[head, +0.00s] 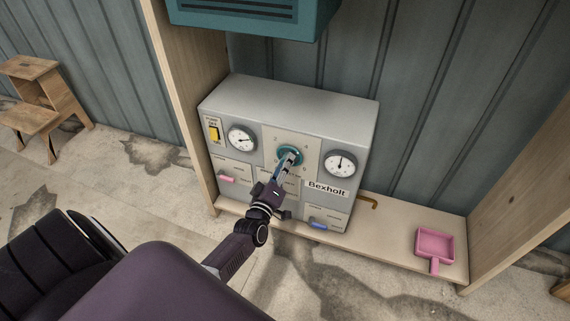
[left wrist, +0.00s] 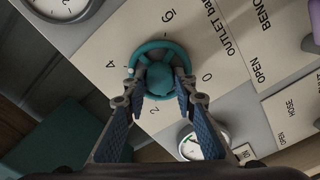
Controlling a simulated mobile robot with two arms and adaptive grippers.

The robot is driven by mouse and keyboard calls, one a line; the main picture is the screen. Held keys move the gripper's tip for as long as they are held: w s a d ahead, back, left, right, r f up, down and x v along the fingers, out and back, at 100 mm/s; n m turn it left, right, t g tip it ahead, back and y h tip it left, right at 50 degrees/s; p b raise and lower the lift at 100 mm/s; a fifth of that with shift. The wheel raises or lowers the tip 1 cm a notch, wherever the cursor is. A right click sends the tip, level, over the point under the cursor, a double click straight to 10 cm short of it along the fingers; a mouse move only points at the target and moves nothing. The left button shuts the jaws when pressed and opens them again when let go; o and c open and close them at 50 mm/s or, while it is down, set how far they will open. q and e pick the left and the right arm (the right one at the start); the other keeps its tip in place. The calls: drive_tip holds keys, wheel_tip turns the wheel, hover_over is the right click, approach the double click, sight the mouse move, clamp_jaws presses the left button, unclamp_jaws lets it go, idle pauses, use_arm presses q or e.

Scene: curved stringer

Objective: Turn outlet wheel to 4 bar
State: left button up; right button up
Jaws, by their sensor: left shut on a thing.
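The teal outlet wheel (head: 289,155) sits on the front panel of the grey Bexholt unit (head: 300,104). It shows large in the left wrist view (left wrist: 151,56), with 0, 2, 4 and 6 printed around it. My left gripper (head: 290,157) is shut on the wheel, one finger on each side in the left wrist view (left wrist: 160,88). The fingers cover part of the wheel's rim. Two round gauges flank the wheel: a left gauge (head: 241,139) and a right gauge (head: 341,163). Their scales are too small to read. My right gripper is not in view.
A yellow switch (head: 214,133), a pink lever (head: 226,179) and a blue lever (head: 319,225) are on the panel. A pink tray (head: 435,245) lies on the shelf at right. A teal box (head: 255,12) hangs above. A wooden step stool (head: 42,105) stands far left.

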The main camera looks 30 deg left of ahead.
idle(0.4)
use_arm(q)
drive_tip(key=o, duration=1.2)
drive_tip(key=shift+c, duration=0.2)
drive_tip(key=shift+s, duration=0.1)
drive_tip(key=v, duration=1.2)
drive_tip(key=shift+f, duration=0.1)
